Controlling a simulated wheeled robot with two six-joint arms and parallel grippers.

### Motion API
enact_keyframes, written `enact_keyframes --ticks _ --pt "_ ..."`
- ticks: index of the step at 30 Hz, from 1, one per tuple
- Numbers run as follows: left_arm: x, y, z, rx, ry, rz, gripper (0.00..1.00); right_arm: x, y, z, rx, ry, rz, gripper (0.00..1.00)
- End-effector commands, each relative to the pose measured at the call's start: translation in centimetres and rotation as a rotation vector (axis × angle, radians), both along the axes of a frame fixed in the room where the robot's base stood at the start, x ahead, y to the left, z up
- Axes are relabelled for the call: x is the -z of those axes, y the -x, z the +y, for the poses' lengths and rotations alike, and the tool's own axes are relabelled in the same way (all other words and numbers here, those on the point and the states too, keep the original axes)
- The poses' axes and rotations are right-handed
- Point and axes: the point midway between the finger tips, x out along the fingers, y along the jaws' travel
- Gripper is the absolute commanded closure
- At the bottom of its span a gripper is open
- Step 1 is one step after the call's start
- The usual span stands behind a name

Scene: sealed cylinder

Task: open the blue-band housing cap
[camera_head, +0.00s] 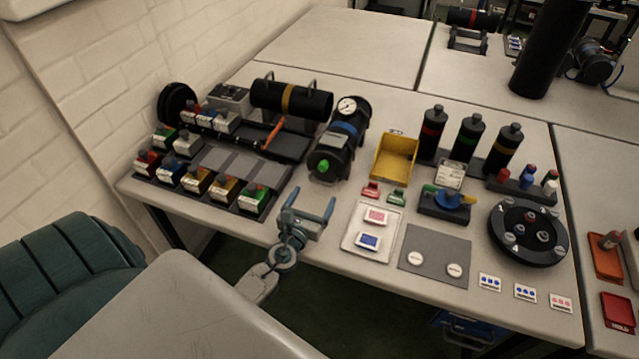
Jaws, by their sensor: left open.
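The blue-band housing (346,128) is a black cylinder with a blue band, lying on the table with its near end toward me. A round white gauge (347,106) sits on top toward its far end. The dark cap (322,157) is at the near end, and a green knob (324,166) shows low on its front. The cap appears in place on the housing. My left gripper (311,202) is at the table's front edge, in front of the cap and apart from it. Its two blue-grey fingers are spread with nothing between them. My right gripper is not in view.
Left of the housing lie a yellow-band cylinder (288,98), an orange-handled tool (273,133) and racks of coloured blocks (197,181). Right of it are a yellow bin (394,157), a white tray (353,242) and black bottles (467,139). Bare table separates gripper and cap.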

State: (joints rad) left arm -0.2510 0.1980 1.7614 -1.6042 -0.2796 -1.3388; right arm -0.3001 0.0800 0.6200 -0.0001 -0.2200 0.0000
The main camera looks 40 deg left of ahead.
Motion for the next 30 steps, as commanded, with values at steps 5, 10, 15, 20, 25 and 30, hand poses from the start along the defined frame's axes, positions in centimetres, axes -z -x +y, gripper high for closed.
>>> enact_keyframes --ticks 5,10,15,20,25,30 --pt "-0.2 -3.2 0.7 0.000 0.001 -0.001 0.17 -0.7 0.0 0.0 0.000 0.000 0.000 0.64" --pt "0.0 -4.8 1.2 -0.001 0.001 0.000 0.17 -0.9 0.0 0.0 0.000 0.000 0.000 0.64" --pt "0.0 -5.2 1.3 -0.001 0.002 0.000 0.17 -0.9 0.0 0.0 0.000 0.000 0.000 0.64" --pt "0.0 -5.2 1.3 -0.001 0.002 0.000 0.17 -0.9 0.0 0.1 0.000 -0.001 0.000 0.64" --pt "0.0 -5.2 1.3 0.000 0.002 0.000 0.44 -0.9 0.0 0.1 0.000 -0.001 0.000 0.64" --pt "0.0 -5.2 1.2 0.000 0.003 0.000 0.66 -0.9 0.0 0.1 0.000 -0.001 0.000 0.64"
